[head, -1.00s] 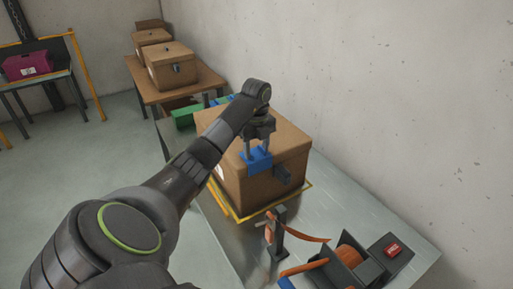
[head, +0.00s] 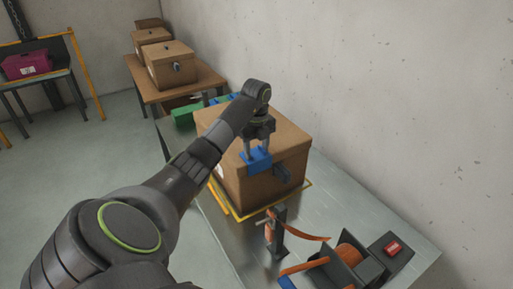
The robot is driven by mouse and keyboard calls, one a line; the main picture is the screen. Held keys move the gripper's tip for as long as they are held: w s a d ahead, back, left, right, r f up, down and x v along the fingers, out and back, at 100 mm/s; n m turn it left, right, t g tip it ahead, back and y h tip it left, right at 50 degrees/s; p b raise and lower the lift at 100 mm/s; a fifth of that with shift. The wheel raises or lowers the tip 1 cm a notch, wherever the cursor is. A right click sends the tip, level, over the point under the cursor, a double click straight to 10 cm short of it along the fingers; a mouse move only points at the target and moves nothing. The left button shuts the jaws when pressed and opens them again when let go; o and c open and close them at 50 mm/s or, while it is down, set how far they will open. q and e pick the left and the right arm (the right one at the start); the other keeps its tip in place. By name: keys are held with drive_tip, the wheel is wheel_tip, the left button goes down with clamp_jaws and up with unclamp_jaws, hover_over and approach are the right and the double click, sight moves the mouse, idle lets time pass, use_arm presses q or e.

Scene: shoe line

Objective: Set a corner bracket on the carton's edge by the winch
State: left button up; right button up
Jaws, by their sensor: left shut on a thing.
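The brown carton (head: 286,148) stands on the metal table inside a yellow outline. My left gripper (head: 257,150) points down at the carton's near top edge and is shut on a blue corner bracket (head: 257,161). The bracket is at that edge, on the side facing the winch; I cannot tell whether it rests fully on the carton. The dark winch (head: 276,232) stands on the table in front of the carton, with an orange strap (head: 307,237) running from it. My right gripper is not in view.
A dark bin with a roll of orange strap (head: 347,259) and a box with a red button (head: 393,248) are at the near right. Green and blue items (head: 184,117) lie behind the carton. More cartons (head: 170,65) stand on a wooden table. A wall bounds the right.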

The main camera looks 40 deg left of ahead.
use_arm(q)
drive_tip(key=o, duration=1.5)
drive_tip(key=shift+c, duration=0.2)
drive_tip(key=shift+r+p, duration=0.55)
drive_tip(key=shift+r, duration=0.15)
wheel_tip(320, 180, up, 6)
drive_tip(key=p, duration=0.4)
drive_tip(key=shift+f, duration=0.2)
